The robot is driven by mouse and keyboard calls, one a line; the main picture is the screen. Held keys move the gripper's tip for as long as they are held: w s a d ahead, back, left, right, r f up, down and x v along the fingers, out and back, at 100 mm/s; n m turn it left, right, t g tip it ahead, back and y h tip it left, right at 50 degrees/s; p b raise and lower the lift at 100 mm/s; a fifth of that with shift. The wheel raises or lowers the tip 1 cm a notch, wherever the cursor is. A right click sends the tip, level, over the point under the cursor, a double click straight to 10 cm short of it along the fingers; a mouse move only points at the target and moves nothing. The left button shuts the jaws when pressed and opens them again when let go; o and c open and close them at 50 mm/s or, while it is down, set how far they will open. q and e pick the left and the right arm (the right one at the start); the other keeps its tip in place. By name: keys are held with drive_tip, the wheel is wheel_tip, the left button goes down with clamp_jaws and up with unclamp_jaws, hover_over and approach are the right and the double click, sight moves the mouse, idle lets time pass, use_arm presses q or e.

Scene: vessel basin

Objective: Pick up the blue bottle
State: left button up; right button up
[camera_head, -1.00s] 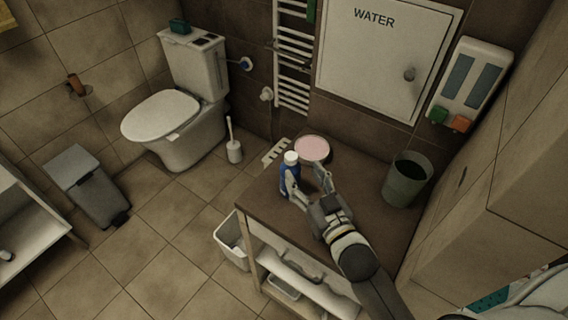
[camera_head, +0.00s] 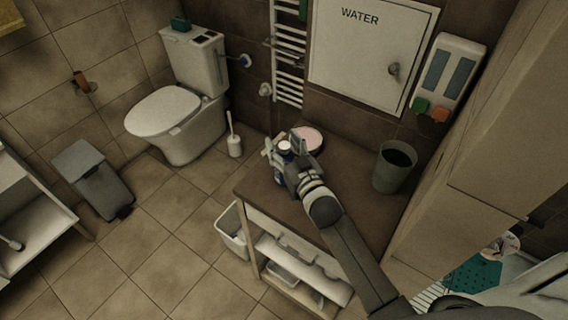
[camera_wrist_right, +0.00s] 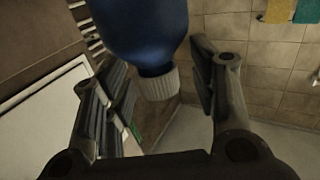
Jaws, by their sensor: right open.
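The blue bottle (camera_head: 278,173) with a white cap (camera_head: 285,146) stands on the brown counter top near its back left edge. My right gripper (camera_head: 287,154) is at the bottle, with its fingers on either side of the upper part, and hides much of the body. In the right wrist view the bottle (camera_wrist_right: 142,30) appears cap down between the open fingers (camera_wrist_right: 160,85). A gap shows between the cap and each finger there. Whether a finger touches the body is not clear. My left gripper is not in view.
A pink round dish (camera_head: 308,138) sits just behind my right gripper. A dark green cup (camera_head: 393,168) stands at the counter's right. The counter top (camera_head: 345,165) between them is bare. A towel radiator (camera_head: 287,75) and a white WATER panel (camera_head: 365,50) are on the wall behind.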

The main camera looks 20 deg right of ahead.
drive_tip(key=shift+c, duration=0.5)
drive_tip(key=shift+s, duration=0.1)
drive_tip(key=shift+c, duration=1.3)
drive_tip(key=c, duration=0.5)
drive_tip(key=shift+c, duration=1.2)
clamp_jaws()
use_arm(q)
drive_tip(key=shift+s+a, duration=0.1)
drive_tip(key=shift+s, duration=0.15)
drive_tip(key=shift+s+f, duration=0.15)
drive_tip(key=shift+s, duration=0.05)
